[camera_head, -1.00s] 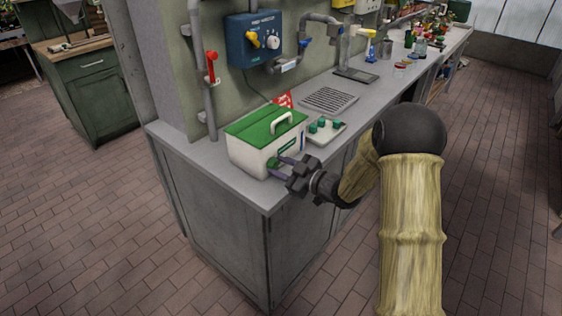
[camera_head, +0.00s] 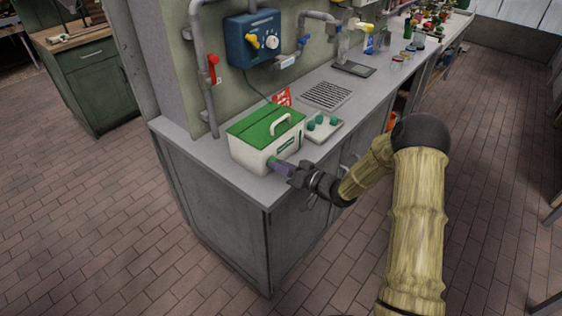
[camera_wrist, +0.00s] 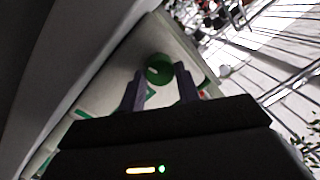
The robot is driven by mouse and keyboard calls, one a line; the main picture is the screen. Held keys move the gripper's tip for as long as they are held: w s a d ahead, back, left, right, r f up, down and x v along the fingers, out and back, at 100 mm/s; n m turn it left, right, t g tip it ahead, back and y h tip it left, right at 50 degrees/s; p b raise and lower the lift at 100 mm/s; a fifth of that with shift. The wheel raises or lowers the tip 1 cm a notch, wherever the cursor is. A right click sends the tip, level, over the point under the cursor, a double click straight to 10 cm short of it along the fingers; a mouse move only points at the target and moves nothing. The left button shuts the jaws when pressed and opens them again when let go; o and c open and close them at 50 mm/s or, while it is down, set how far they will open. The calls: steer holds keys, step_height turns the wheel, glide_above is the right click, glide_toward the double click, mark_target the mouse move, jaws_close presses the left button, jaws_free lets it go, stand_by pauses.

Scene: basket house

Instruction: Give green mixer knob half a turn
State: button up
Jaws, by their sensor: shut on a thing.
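The green mixer knob (camera_head: 271,161) sits on the front face of a white box with a green lid (camera_head: 265,123), near its right corner. In the wrist view the round knob (camera_wrist: 158,66) shows a pale line on its face and lies between the finger ends. My gripper (camera_head: 278,166) reaches the box from the right; its purple-grey fingers are shut on the knob. In the wrist view my gripper (camera_wrist: 160,80) has one finger on each side of the knob. The exact finger contact is partly hidden in the head view.
The box stands on a grey counter (camera_head: 186,148) close to its front edge. A pale tray with green knobs (camera_head: 322,127) is right behind it. A blue wall unit (camera_head: 254,40) and pipes with a red handle (camera_head: 213,68) are behind. The brick floor in front is clear.

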steer(key=shift+f+m+p, duration=0.15)
steer(key=shift+m+p, duration=0.3)
steer(key=shift+m, duration=0.75)
steer(key=o, duration=1)
steer(key=shift+d, duration=0.1)
steer(key=b+v, duration=0.1)
steer(key=v, duration=1.6)
steer(key=shift+s+d+f+b, duration=0.1)
steer(key=shift+d+f+b, duration=0.05)
steer(key=shift+b, duration=0.25)
